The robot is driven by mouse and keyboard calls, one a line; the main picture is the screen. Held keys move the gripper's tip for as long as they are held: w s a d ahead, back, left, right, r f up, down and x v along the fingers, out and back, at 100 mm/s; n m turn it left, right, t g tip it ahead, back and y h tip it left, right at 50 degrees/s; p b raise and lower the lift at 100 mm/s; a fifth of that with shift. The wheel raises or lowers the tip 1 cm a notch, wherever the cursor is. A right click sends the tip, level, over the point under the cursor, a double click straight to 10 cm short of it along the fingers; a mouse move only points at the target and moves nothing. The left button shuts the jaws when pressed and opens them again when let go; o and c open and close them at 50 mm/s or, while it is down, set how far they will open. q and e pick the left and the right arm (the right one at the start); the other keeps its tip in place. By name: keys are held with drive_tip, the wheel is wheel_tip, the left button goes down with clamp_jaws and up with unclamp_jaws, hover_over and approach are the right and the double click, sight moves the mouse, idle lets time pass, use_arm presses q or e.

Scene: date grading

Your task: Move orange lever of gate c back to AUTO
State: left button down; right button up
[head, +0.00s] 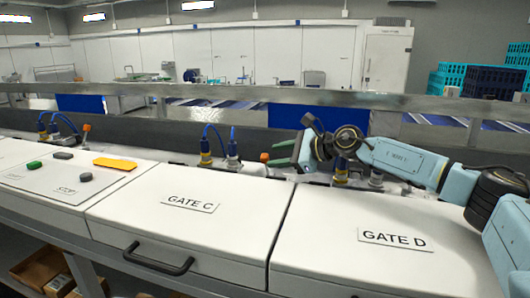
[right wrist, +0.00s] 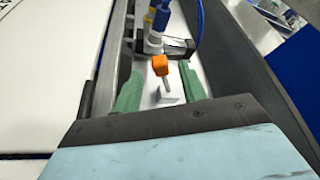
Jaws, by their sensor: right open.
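The orange lever (head: 265,157) of gate C stands behind the gate C cover (head: 140,207), near its right rear corner. In the right wrist view the orange lever (right wrist: 161,66) is a small orange knob on a thin metal stem, tilted, rising from a light base. My right gripper (head: 284,155) is open, with green fingers pointing left toward the lever. In the right wrist view the fingers of my right gripper (right wrist: 160,92) lie on either side of the lever, apart from it. No AUTO marking can be read. My left gripper is not in view.
Blue-capped fittings with blue hoses (head: 232,150) stand left of the lever, just beyond it in the wrist view. A metal rail (head: 250,95) runs behind. The gate D cover (head: 400,215) lies under my right arm.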

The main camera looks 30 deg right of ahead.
sight(268, 157)
drive_tip(key=x, duration=0.4)
drive_tip(key=shift+w+a+f+p, duration=0.1)
drive_tip(key=shift+w+a+p, duration=0.1)
drive_tip(key=shift+w+p, duration=0.2)
clamp_jaws()
drive_tip(key=shift+s, duration=0.1)
